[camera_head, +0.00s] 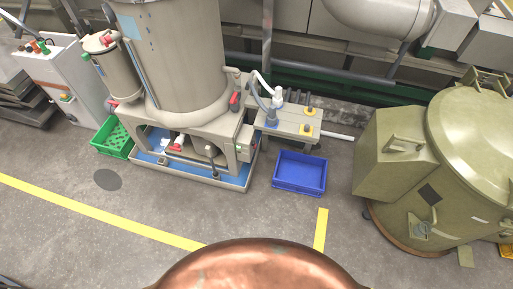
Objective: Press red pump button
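A large grey cylindrical tank (182,55) stands on a pump stand at the upper middle. A small grey box (245,142) at the stand's right front corner carries a small green spot; a red button on it cannot be made out clearly. Red parts show on the tank's side (234,99) and low under the stand (175,147); they are too small to identify surely. A white control cabinet (62,75) at the left has small red and green knobs (37,47) on top. Neither of my grippers is in view.
A blue crate (300,186) and a green crate (101,148) flank the stand's blue tray (205,180). An olive tank (470,150) stands at the right. A copper-coloured curve, unclear what, fills the bottom middle. Grey floor with yellow lines (100,212) is clear in front.

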